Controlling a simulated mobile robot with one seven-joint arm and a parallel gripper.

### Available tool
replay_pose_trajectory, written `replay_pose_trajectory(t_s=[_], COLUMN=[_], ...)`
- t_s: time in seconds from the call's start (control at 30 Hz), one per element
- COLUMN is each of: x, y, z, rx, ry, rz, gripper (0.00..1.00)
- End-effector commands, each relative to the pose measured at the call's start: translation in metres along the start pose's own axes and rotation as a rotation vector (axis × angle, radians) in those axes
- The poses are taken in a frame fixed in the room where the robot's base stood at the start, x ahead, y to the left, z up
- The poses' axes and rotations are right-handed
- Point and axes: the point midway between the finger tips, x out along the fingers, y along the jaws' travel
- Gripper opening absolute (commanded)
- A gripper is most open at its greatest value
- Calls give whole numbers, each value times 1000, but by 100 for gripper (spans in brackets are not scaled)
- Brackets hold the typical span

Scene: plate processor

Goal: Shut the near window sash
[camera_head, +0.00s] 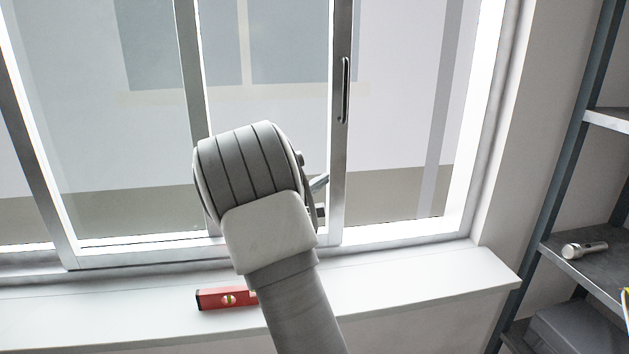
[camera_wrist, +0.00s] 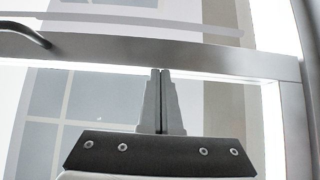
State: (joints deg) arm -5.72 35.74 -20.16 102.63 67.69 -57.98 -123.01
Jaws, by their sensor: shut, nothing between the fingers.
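The near window sash (camera_head: 337,140) has a grey metal frame, and its right upright carries a dark slim handle (camera_head: 345,90). A wide gap lies between that upright and the window frame's right side (camera_head: 487,130). My gripper (camera_head: 325,181) is mostly hidden behind my wrist in the head view, just left of the upright and below the handle. In the wrist view my gripper (camera_wrist: 160,72) is shut and empty, its tips at the edge of the sash upright (camera_wrist: 200,57). The handle (camera_wrist: 25,35) shows at upper left there. I cannot tell whether the tips touch the upright.
A red spirit level (camera_head: 226,298) lies on the white sill (camera_head: 400,287) below the window, close to my arm. A metal shelf unit (camera_head: 560,160) stands at the right, with a flashlight (camera_head: 584,249) on it. The sill's right part is clear.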

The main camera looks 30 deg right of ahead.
Motion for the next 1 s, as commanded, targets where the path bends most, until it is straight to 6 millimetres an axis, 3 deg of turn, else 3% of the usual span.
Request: replay_pose_trajectory(t_s=[0.03,0.7,1.0], x=[15,174,232], y=[4,-2,-1], z=[19,185,243], rx=[-4,-4,-3], ry=[-23,-24,-19], rz=[4,7,6], gripper=[0,0,0])
